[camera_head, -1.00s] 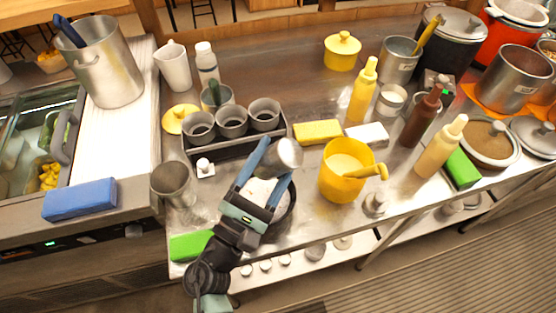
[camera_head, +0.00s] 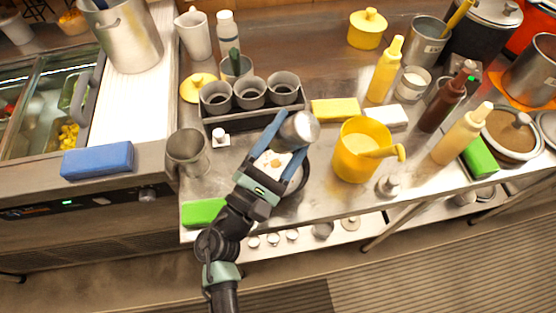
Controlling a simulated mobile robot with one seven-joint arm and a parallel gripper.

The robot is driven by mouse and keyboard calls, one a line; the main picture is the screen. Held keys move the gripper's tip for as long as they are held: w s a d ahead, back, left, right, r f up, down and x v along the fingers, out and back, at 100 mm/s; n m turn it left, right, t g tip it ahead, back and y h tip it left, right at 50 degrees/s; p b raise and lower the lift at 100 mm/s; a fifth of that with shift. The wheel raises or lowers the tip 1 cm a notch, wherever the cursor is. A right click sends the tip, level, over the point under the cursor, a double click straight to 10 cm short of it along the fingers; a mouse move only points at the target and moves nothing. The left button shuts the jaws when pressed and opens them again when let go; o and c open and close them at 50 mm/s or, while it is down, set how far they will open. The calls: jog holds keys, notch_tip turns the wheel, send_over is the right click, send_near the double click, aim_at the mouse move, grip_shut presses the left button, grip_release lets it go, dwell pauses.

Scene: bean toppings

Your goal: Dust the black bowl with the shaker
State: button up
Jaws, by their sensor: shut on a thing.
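My gripper (camera_head: 290,135) is shut on a metallic shaker (camera_head: 301,128), a short silver cylinder held tilted between the two blue fingers. The black bowl (camera_head: 297,186) sits on the steel counter under my gripper. Its white contents, with a small orange-brown patch, show between the fingers. My fingers and wrist hide much of the bowl's rim. The shaker is over the far side of the bowl. I cannot tell whether powder is falling.
A yellow pot (camera_head: 350,163) with a ladle stands close on the right. A dark rack of grey cups (camera_head: 250,92) is behind. A metal cup (camera_head: 187,152) and green block (camera_head: 203,212) are at left. A small metal knob-topped item (camera_head: 388,186) stands right.

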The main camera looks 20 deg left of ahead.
aim_at(292, 118)
jog(key=shift+r, duration=2.5)
notch_tip(292, 118, down, 5)
jog(key=shift+f, duration=0.1)
jog(key=shift+w, duration=0.1)
